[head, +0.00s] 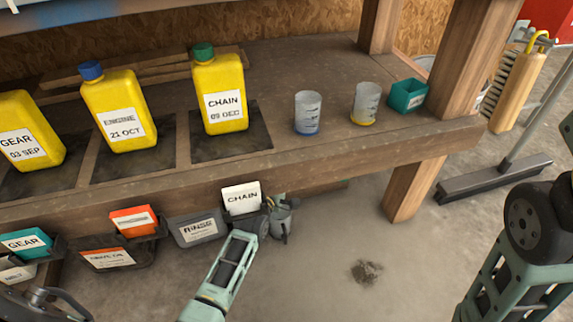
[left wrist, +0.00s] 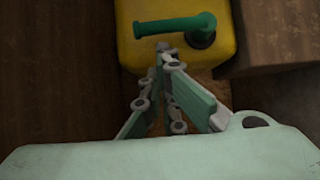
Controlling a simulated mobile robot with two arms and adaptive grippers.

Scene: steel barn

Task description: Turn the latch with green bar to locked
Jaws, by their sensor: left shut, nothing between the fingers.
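The latch shows in the left wrist view as a yellow housing (left wrist: 135,48) with a green bar (left wrist: 165,27). The bar lies nearly level, tilted slightly, with its round pivot end at the right and its free end at the left. My left gripper (left wrist: 165,48) is shut and empty, its fingertips just below the middle of the bar. I cannot tell whether they touch it. In the head view my left arm reaches to the bench's front edge, and the latch is not visible there. Only part of my right arm shows at the right edge; its gripper is out of view.
Yellow jugs (head: 222,95), two beakers (head: 307,113) and a teal bin (head: 407,96) stand on the wooden bench (head: 270,65). Labelled bins, including RINSE (head: 197,230), hang along its front. A wooden post (head: 415,188) and a broom (head: 495,178) are at right. The concrete floor is mostly clear.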

